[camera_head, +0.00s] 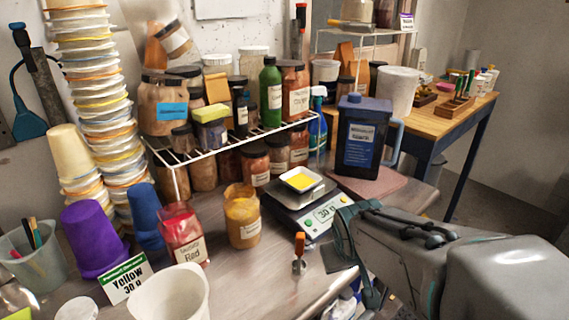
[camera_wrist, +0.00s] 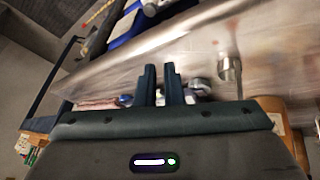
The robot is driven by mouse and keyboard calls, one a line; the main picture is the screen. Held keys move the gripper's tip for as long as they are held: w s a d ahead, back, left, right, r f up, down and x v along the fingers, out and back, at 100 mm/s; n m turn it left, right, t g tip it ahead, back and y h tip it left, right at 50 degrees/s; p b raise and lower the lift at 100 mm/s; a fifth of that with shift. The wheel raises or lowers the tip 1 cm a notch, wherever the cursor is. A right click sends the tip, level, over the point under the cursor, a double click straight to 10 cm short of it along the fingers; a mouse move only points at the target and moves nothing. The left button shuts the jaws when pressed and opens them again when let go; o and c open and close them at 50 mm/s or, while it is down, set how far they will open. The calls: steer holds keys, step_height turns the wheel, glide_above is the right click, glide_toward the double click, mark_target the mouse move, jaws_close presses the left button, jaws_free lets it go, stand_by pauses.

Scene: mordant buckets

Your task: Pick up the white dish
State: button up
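The white dish (camera_head: 301,179) is small and square and holds yellow powder. It sits on the pan of the digital scale (camera_head: 318,213), whose display appears to read about 30. My gripper enters the head view from the right, in front of and to the right of the scale, apart from the dish. In the wrist view my gripper (camera_wrist: 161,76) shows two dark fingers with a narrow gap and nothing between them. The dish cannot be made out in the wrist view.
An orange-handled tool (camera_head: 299,250) stands before the scale. A yellow jar (camera_head: 242,218) and red jar (camera_head: 183,235) are left of it. A dark jug (camera_head: 360,138) stands behind right. A wire rack (camera_head: 235,145) of jars lies behind. A white bucket (camera_head: 170,298) is front left.

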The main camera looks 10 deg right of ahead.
steer(key=w+d+r+n+t+p, duration=0.3)
steer(key=w+t, duration=0.2)
steer(key=w, duration=0.5)
steer(key=n+t+y+p, duration=0.2)
steer(key=n+t+y, duration=0.1)
steer(key=n+y, duration=0.4)
glide_toward(292, 186)
steer(key=shift+m+y, duration=0.3)
steer(key=shift+m, duration=0.3)
steer(key=x, duration=0.5)
steer(key=b+x, duration=0.1)
steer(key=x, duration=0.4)
steer(key=shift+d, duration=0.25)
jaws_close()
